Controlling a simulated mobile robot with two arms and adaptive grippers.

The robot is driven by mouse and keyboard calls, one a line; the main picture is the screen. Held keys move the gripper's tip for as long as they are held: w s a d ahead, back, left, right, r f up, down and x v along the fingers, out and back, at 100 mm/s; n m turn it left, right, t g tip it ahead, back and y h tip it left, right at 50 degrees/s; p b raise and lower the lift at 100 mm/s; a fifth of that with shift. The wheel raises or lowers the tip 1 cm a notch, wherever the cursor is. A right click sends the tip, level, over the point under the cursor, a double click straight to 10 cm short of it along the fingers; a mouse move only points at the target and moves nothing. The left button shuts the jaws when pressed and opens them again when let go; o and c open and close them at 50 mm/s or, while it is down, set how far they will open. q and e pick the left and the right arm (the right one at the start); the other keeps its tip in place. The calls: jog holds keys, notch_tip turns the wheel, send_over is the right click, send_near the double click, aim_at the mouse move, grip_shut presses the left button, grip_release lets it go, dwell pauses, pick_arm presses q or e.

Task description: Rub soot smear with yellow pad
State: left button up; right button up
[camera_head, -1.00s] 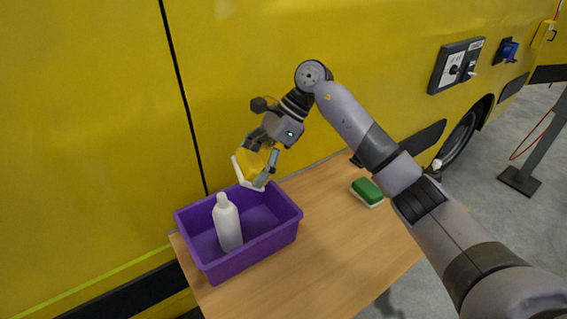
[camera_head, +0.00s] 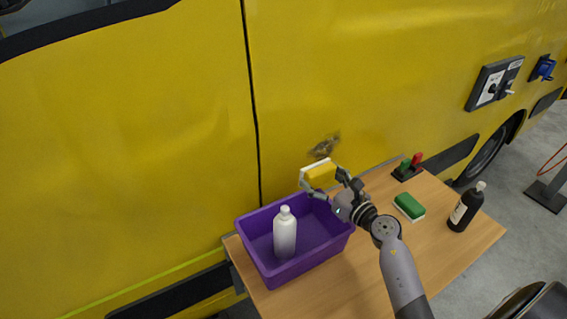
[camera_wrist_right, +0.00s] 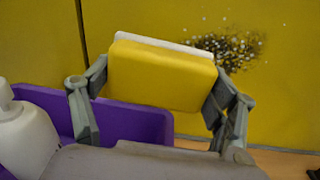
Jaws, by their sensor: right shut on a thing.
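The soot smear (camera_head: 325,147) is a dark speckled patch on the yellow vehicle side, above the table. It also shows in the right wrist view (camera_wrist_right: 232,48), partly hidden behind the pad. My right gripper (camera_head: 324,184) is shut on the yellow pad (camera_head: 320,175), which has a white layer on its far side. In the right wrist view the pad (camera_wrist_right: 162,77) sits between both fingers, with its white side toward the panel. It is just below and left of the smear in the head view; whether it touches the panel I cannot tell. My left gripper is not in view.
A purple bin (camera_head: 262,262) holding a white bottle (camera_head: 285,232) stands on the wooden table (camera_head: 400,262) below the pad. A panel seam runs left of the smear.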

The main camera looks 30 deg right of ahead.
aim_at(305, 158)
jog(key=shift+s+d+f+m+t+h, duration=0.3)
jog(key=shift+s+d+f+m+h, duration=0.15)
jog(key=shift+d+h, duration=0.2)
jog(key=shift+d+f, duration=0.15)
jog(key=shift+d, duration=0.1)
jog(key=shift+w+d, duration=0.1)
jog(key=shift+w, duration=0.15)
jog(key=w, duration=0.3)
jog(key=shift+w+a, duration=0.25)
jog(key=shift+a, duration=0.05)
jog(key=shift+w+a, duration=0.1)
jog(key=shift+w, duration=0.85)
jog(key=shift+w, duration=1.1)
